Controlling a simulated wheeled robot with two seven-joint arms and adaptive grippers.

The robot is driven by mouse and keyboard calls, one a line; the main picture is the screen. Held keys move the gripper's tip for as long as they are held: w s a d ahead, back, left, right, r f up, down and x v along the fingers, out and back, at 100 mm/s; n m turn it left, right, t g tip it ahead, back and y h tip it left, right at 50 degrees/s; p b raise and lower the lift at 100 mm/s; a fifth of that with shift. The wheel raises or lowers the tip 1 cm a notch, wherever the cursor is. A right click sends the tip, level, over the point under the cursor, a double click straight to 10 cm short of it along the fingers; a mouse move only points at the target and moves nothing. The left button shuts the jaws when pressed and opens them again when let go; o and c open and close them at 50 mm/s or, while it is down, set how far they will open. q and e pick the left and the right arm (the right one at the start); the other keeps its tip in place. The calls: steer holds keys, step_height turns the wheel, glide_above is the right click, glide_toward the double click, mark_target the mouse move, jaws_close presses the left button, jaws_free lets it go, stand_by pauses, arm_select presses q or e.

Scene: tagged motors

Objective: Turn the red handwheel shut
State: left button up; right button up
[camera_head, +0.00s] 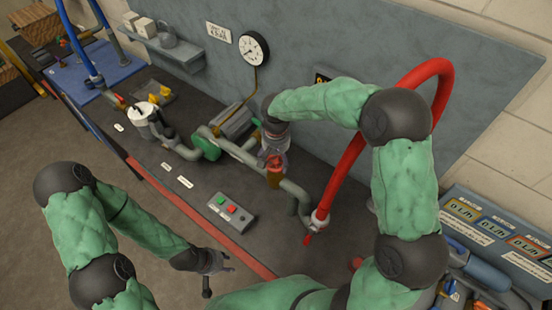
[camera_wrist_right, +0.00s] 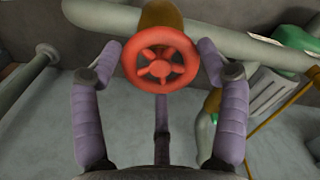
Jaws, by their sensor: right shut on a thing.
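The red handwheel (camera_wrist_right: 184,78) faces the right wrist camera, a round rim with spokes on a brass-coloured valve body (camera_wrist_right: 160,14). In the head view the valve body (camera_head: 274,179) sits on the grey-green pipe, and the wheel is mostly covered by my right gripper (camera_head: 273,153). My right gripper (camera_wrist_right: 160,66) is shut on the red handwheel, with purple fingers at the left and right of the rim. A third finger shows below the wheel. My left gripper (camera_head: 220,268) is empty, its fingers spread, over the floor in front of the bench.
A thick red hose (camera_head: 352,165) arches right of the valve, close to my right arm. A button box (camera_head: 231,213) lies on the bench in front. A pressure gauge (camera_head: 253,49) hangs on the back panel. A green flange (camera_head: 206,143) and motor stand left.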

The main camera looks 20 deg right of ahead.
mark_target(276, 162)
steer(key=o, duration=1.1)
steer(key=shift+f, duration=0.1)
steer(key=shift+o, duration=0.2)
steer(key=shift+w+r, duration=0.1)
steer(key=shift+r, duration=0.5)
step_height(276, 162, up, 11)
steer(key=shift+f, duration=0.1)
